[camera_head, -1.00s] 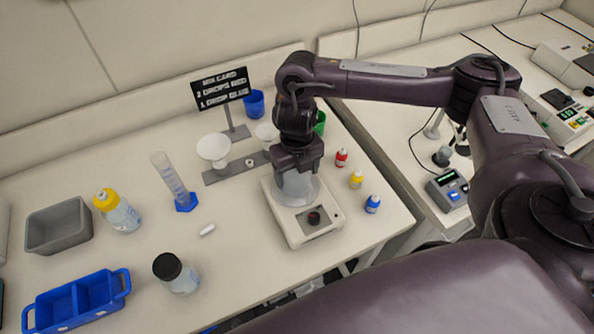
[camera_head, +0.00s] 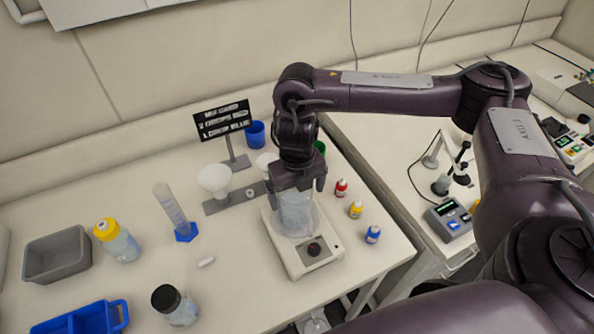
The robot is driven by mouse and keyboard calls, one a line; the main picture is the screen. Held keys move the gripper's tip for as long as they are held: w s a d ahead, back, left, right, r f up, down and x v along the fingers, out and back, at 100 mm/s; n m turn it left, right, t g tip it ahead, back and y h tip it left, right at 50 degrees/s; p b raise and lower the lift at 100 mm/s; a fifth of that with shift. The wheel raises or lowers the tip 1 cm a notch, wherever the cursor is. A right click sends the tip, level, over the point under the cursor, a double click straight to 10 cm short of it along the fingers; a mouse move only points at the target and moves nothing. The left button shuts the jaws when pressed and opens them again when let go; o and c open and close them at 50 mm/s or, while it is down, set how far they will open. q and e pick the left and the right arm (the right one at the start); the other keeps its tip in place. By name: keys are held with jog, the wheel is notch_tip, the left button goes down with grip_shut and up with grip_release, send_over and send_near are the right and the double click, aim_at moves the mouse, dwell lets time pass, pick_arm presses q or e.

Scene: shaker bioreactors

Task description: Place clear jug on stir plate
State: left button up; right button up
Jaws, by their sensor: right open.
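The clear jug (camera_head: 296,216) stands upright on the white stir plate (camera_head: 312,265), over its top, behind the dark knob. My right gripper (camera_head: 299,190) is right above the jug, pointing down, with its fingers apart on either side of the jug's upper part. The gripper hides the jug's rim, and I cannot tell whether a finger touches it. My left gripper is not in the view.
Red (camera_head: 341,188), yellow (camera_head: 356,209) and blue (camera_head: 373,234) dropper bottles stand right of the stir plate. A graduated cylinder (camera_head: 172,210) and white stir bar (camera_head: 206,261) are at left.

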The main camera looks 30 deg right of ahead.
notch_tip(320, 180, up, 7)
jog(key=shift+r, duration=0.15)
jog(key=shift+s, duration=0.1)
dwell(0.7)
